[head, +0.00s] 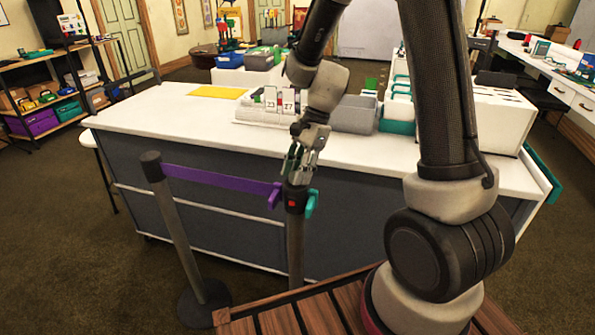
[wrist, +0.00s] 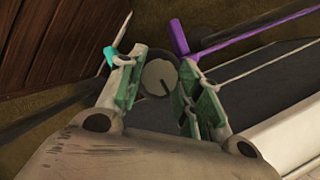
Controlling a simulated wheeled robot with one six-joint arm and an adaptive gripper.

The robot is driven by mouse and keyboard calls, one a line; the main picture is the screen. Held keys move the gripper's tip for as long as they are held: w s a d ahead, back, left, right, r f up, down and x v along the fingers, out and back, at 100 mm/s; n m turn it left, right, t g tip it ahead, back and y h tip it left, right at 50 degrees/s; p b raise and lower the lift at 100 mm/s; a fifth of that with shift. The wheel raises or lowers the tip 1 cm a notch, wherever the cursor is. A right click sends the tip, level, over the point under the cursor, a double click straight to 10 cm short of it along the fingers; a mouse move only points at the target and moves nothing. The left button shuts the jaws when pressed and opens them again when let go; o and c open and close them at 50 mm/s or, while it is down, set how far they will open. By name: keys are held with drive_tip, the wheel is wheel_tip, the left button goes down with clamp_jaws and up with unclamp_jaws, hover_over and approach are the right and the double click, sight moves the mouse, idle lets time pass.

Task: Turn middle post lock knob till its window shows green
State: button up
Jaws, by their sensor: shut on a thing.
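The middle post (head: 295,250) stands in front of the counter, with a dark head. A small window (head: 292,203) on the head shows red. My gripper (head: 297,178) points down onto the top of this post. In the wrist view, my gripper (wrist: 160,85) has a finger on each side of the round grey lock knob (wrist: 158,74), which has a dark line on its face, and is shut on it. A purple belt end (head: 273,196) is on the head's left side and a teal one (head: 311,203) on its right. The knob is hidden in the head view.
A purple belt (head: 220,179) runs from the left post (head: 178,225) to the middle post. A slatted wooden platform (head: 300,316) lies in front.

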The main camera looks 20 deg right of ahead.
drive_tip(key=n, duration=0.2)
drive_tip(key=n+g+h, duration=0.1)
drive_tip(key=n, duration=0.1)
drive_tip(key=shift+w+g, duration=0.1)
drive_tip(key=shift+g, duration=0.2)
drive_tip(key=n+h, duration=0.1)
drive_tip(key=n, duration=0.3)
drive_tip(key=shift+w+a+g, duration=0.1)
drive_tip(key=shift+a+g, duration=0.05)
drive_tip(key=shift+g, duration=0.25)
drive_tip(key=n+h, duration=0.1)
drive_tip(key=n, duration=0.3)
drive_tip(key=shift+a+g, duration=0.1)
drive_tip(key=shift+g, duration=0.3)
drive_tip(key=shift+n+h, duration=0.9)
drive_tip(key=shift+n, duration=0.9)
drive_tip(key=o, duration=1)
